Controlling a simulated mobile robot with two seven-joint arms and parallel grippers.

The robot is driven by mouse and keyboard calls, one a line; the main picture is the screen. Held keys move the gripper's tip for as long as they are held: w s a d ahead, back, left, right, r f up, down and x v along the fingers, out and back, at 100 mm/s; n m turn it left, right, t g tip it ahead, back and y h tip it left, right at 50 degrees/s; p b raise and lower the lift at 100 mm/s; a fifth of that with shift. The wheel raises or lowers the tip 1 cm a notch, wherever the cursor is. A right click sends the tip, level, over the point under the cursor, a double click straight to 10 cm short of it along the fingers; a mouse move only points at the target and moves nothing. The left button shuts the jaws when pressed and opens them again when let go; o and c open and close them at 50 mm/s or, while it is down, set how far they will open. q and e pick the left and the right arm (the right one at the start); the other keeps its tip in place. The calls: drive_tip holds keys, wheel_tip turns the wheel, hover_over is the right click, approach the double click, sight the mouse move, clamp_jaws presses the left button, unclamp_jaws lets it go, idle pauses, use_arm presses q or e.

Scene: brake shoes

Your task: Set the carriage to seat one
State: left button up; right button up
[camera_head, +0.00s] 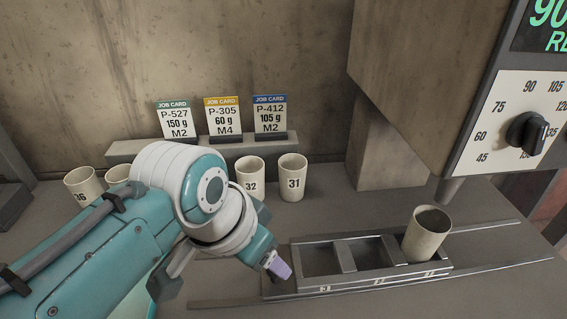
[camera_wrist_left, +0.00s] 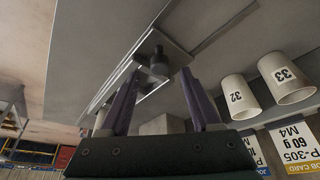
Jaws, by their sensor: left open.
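The carriage (camera_head: 350,282) is a grey metal tray with three seats in a row, lying along a rail (camera_head: 500,225). A plain beige cup (camera_head: 428,232) stands in its right-hand seat; the other two seats are empty. Small numbers on the front are partly legible. My left gripper (camera_head: 280,268) is at the carriage's left end. In the left wrist view its two purple fingers (camera_wrist_left: 161,72) are open, with a dark round knob (camera_wrist_left: 159,62) on the carriage's end between or just beyond the tips. I cannot tell whether they touch it. My right gripper is not in view.
Numbered cups, among them 32 (camera_head: 250,173) and 31 (camera_head: 292,178), stand along the back. Three job cards (camera_head: 222,118) stand on a ledge behind them. A machine with a dial (camera_head: 527,133) and a nozzle (camera_head: 448,190) overhangs the carriage's right end.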

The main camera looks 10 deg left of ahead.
use_arm(q)
drive_tip(key=p+v, duration=0.1)
drive_tip(key=v, duration=0.5)
drive_tip(key=shift+s+a, duration=0.1)
drive_tip(key=shift+s, duration=0.05)
drive_tip(key=s+a+r+n+y, duration=0.1)
drive_tip(key=s+a+r+n, duration=0.1)
drive_tip(key=s+a, duration=0.5)
drive_tip(key=s+a+r+n+y, duration=0.1)
drive_tip(key=s+a+r+n, duration=0.15)
drive_tip(key=s, duration=0.85)
wheel_tip(320, 180, up, 36)
drive_tip(key=p, duration=3.6)
drive_tip(key=shift+d+m, duration=0.2)
drive_tip(key=shift+m, duration=0.15)
drive_tip(key=shift+w, duration=0.1)
